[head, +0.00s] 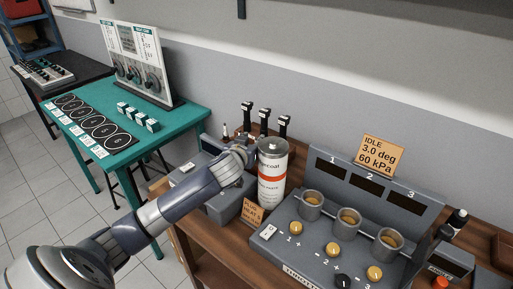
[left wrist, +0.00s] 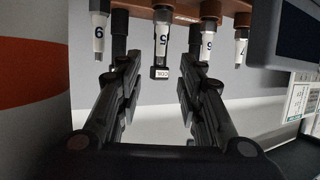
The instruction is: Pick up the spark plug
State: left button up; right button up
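My left gripper (left wrist: 158,80) is open in the left wrist view, with nothing between its pads. In the head view its end (head: 243,152) is beside the white canister (head: 271,172), and its fingers are mostly hidden. Beyond the fingers, in the upside-down wrist view, several numbered white-and-black pieces stand in a row. One marked 5 (left wrist: 162,38), with a COIL tag by it, shows in the gap between the fingers. A small upright white-and-dark piece (head: 225,131) behind my wrist may be the spark plug; I cannot tell surely. My right gripper is not in view.
The orange-banded canister stands close to my gripper. Black-topped coils (head: 264,116) stand behind it. A grey test console (head: 310,246) with cups and knobs fills the bench's front. A teal table (head: 177,122) with a dial panel (head: 141,66) stands at the left.

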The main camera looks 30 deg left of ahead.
aim_at(256, 138)
pick_arm(q)
jog(key=shift+p+x, duration=0.5)
jog(key=shift+x, duration=1.7)
jog(key=shift+w+a+f, duration=0.15)
jog(key=shift+w+f, duration=0.2)
jog(key=shift+w, duration=0.3)
jog(key=shift+s, duration=0.1)
grip_shut()
